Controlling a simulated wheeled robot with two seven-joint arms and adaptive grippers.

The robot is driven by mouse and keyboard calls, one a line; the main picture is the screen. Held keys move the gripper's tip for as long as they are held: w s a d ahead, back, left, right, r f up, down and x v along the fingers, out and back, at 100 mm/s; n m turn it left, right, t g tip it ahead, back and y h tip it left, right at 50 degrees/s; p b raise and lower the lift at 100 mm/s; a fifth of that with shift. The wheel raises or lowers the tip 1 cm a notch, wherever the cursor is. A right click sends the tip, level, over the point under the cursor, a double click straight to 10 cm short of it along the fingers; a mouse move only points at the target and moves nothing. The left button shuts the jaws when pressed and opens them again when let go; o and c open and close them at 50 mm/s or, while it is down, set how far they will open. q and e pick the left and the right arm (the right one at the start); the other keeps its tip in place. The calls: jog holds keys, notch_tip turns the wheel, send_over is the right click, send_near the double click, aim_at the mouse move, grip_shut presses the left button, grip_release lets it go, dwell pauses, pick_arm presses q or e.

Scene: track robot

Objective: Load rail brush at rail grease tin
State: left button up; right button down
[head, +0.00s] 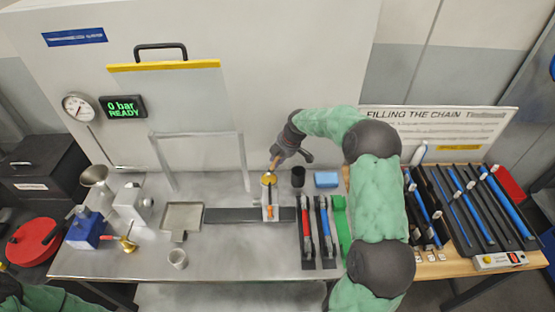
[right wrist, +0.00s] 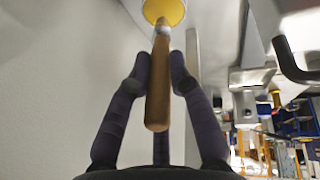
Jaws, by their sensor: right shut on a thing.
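The rail brush has a wooden handle (right wrist: 158,90) and shows in the right wrist view, running up between my fingers. My right gripper (right wrist: 160,70) is shut on that handle. In the head view the same gripper (head: 276,157) is above the middle of the bench, and the handle (head: 274,163) points down. The rail grease tin seems to be the round yellow thing (head: 269,179) just below it; its yellow top (right wrist: 165,9) also shows at the wrist view's upper edge. The brush's far end meets or overlaps the yellow; I cannot tell if they touch. My left gripper is out of view.
A black cup (head: 298,176) and a blue block (head: 326,179) stand close to the right. Red and blue handled tools (head: 307,230) lie in front. A metal tray (head: 181,217) sits left.

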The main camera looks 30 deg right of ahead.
jog(key=shift+f+b, duration=0.55)
jog(key=shift+f, duration=0.1)
dwell(0.8)
jog(key=shift+f, duration=0.1)
dwell(1.6)
jog(key=shift+r+p, duration=1.35)
jog(key=shift+r, duration=2.25)
